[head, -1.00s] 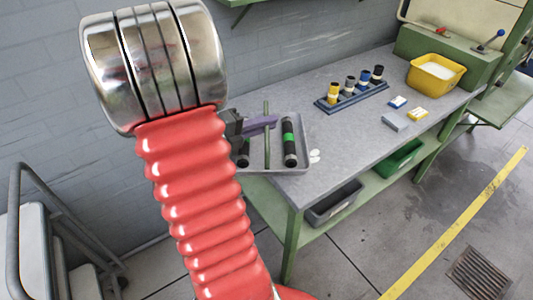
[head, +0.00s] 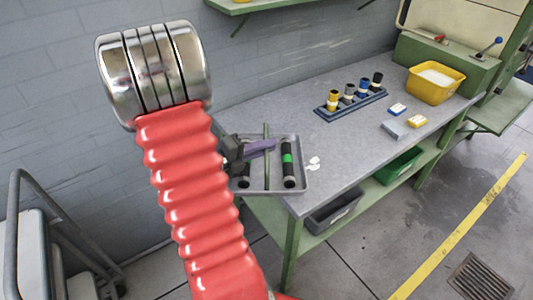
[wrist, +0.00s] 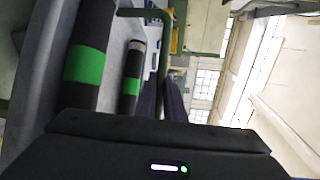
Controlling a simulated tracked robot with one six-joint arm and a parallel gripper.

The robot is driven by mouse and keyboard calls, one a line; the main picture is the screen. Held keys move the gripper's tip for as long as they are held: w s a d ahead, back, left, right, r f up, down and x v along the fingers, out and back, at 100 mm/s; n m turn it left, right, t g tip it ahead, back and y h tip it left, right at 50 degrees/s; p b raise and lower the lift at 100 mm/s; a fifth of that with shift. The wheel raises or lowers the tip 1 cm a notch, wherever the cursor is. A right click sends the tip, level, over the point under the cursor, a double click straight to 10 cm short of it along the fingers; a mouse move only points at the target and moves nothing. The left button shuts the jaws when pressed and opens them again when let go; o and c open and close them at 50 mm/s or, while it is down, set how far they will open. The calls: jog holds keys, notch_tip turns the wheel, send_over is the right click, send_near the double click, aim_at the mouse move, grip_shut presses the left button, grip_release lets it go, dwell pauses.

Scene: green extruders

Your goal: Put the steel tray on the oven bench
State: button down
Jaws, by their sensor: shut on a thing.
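The steel tray (head: 300,187) is a shallow grey tray at the left end of the oven bench (head: 345,150) in the head view. It holds two dark cylinders with green bands, the right one (head: 288,165) plainest; both show in the wrist view (wrist: 88,62). A green bar handle (head: 266,170) runs across the tray. My gripper (head: 270,146), with purple fingers, is shut on this handle, which shows between the fingers in the wrist view. The tray looks level and overlaps the bench's left corner in the picture. I cannot tell whether it touches the top. My arm hides its left side.
Small white pieces (head: 313,164) lie just right of the tray. A blue rack (head: 350,105) with several small bottles, small boxes (head: 398,109) and a yellow tub (head: 435,82) stand farther along the bench. The bench middle is clear. Bins (head: 335,205) sit on the lower shelf.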

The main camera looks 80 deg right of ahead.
jog(key=shift+f, duration=1.5)
jog(key=shift+f, duration=0.1)
jog(key=c, duration=1.8)
grip_release()
jog(key=shift+c, duration=0.2)
jog(key=shift+v, duration=6)
